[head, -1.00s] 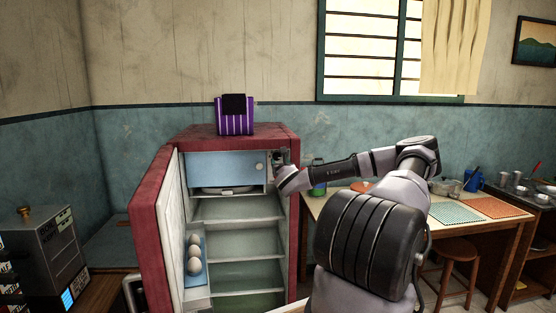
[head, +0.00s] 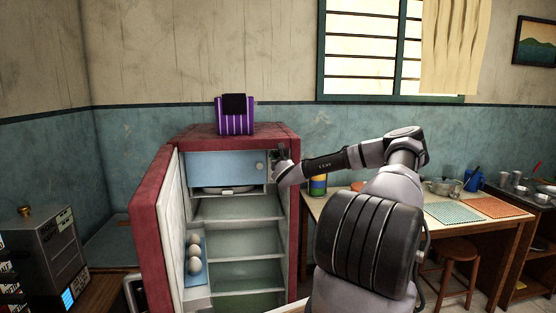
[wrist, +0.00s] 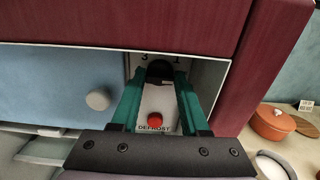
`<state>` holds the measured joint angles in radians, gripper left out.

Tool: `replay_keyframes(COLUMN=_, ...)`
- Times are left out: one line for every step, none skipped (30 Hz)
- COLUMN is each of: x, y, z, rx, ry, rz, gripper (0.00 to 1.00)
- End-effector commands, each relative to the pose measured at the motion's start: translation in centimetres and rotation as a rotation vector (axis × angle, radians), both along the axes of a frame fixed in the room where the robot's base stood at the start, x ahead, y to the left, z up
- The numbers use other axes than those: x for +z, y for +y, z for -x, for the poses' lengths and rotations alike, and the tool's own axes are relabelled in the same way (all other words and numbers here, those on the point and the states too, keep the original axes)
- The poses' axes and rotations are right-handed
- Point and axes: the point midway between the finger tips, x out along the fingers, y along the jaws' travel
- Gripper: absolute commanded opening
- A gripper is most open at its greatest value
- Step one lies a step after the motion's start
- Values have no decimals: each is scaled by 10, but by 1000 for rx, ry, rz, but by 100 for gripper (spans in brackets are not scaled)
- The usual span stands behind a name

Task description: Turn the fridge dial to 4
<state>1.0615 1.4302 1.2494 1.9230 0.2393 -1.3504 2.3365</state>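The red fridge (head: 208,133) stands open in the head view, with its door (head: 151,223) swung to the left. In the wrist view the dark fridge dial (wrist: 160,71) sits on a pale panel at the top right of the interior. The numbers 3 and 1 show above it; its pointer is hidden. A red button (wrist: 155,120) labelled DEFROST lies below it. My gripper (wrist: 161,75) has its green fingers apart, one on each side of the dial. I cannot tell whether they touch it.
A blue freezer flap (wrist: 55,85) with a round knob (wrist: 98,100) is left of the dial panel. The fridge's red frame (wrist: 265,60) is close on the right. A purple striped object (head: 235,121) stands on top. A table (head: 345,207) is to the right.

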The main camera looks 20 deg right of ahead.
Motion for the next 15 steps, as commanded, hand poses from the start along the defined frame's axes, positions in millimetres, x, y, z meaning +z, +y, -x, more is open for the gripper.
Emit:
replay_keyframes(x=0, y=0, z=0, rx=0, ry=1, rz=3, gripper=0)
replay_keyframes(x=0, y=0, z=0, rx=0, ry=1, rz=5, gripper=0)
replay_keyframes(x=0, y=0, z=0, rx=0, ry=3, rz=11, gripper=0)
replay_keyframes(x=0, y=0, z=0, rx=0, ry=5, rz=16, gripper=0)
replay_keyframes(x=0, y=0, z=0, rx=0, ry=7, rz=23, gripper=0)
replay_keyframes(x=0, y=0, z=0, rx=0, ry=10, rz=35, gripper=0)
replay_keyframes(x=0, y=0, z=0, rx=0, ry=13, rz=44, gripper=0)
replay_keyframes(x=0, y=0, z=0, rx=0, ry=16, rz=57, gripper=0)
replay_keyframes(x=-1, y=0, z=0, rx=0, ry=22, rz=76, gripper=0)
replay_keyframes(x=-1, y=0, z=0, rx=0, ry=27, rz=91, gripper=0)
replay_keyframes(x=-1, y=1, z=0, rx=0, ry=32, rz=109, gripper=0)
replay_keyframes(x=-1, y=1, z=0, rx=0, ry=40, rz=134, gripper=0)
replay_keyframes(x=-1, y=1, z=0, rx=0, ry=46, rz=155, gripper=0)
replay_keyframes(x=-1, y=1, z=0, rx=0, ry=51, rz=178, gripper=0)
replay_keyframes(x=0, y=1, z=0, rx=0, ry=60, rz=210, gripper=0)
